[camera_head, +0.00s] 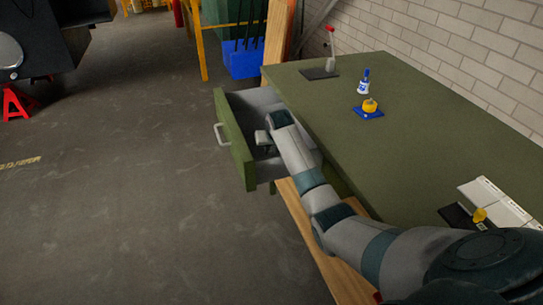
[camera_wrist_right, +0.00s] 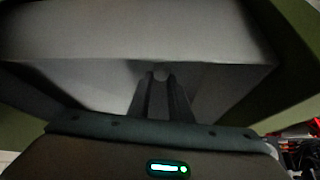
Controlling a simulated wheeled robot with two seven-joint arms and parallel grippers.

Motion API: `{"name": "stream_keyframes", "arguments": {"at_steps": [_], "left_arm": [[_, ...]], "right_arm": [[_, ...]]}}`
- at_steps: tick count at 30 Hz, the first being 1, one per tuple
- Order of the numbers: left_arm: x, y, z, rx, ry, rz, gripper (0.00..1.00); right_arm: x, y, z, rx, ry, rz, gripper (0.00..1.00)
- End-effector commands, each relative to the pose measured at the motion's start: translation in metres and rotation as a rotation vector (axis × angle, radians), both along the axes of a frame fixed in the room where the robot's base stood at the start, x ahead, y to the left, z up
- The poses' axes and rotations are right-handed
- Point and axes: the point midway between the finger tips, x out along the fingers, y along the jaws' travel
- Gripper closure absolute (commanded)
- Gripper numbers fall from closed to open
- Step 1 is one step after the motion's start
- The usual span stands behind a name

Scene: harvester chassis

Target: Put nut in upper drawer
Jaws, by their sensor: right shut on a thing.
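The upper drawer (camera_head: 236,150) stands pulled out from the green workbench, with its green front and handle facing left. My right arm comes in from the lower right and reaches over the open drawer. My right gripper (camera_head: 263,141) is at the drawer's opening. In the right wrist view, its two dark fingers (camera_wrist_right: 160,90) are shut on a small grey thing, seemingly the nut (camera_wrist_right: 161,73), with the pale drawer interior (camera_wrist_right: 80,85) around it. The nut is mostly hidden by the fingers and cannot be made out in the head view. My left gripper is not in view.
The green workbench top (camera_head: 420,130) holds a yellow item (camera_head: 369,105) on a blue pad, a blue-and-white item (camera_head: 364,84) and a dark plate with a red-tipped lever (camera_head: 331,50). A blue bin (camera_head: 243,62) stands behind. The floor left of the drawer is clear.

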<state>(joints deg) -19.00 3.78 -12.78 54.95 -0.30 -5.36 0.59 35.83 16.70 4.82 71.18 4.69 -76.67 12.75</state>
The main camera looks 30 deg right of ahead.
Motion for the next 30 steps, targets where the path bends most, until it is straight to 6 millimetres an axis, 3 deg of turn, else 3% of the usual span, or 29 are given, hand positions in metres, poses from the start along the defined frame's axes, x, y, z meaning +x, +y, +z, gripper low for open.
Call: {"name": "stream_keyframes", "arguments": {"at_steps": [9,21,22,24,30], "left_arm": [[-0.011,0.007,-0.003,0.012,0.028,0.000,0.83],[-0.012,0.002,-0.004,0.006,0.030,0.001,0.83],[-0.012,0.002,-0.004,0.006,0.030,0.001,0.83],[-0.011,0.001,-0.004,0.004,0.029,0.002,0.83],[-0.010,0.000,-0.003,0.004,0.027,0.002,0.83]], "right_arm": [[-0.001,0.000,-0.032,0.000,0.002,-0.001,1.00],[-0.001,0.000,-0.036,0.001,0.002,0.000,1.00],[-0.001,0.000,-0.037,0.001,0.002,0.000,0.80],[-0.001,0.000,-0.036,0.001,0.002,0.000,0.63],[-0.001,0.000,-0.036,0.001,0.002,0.000,0.63]]}}
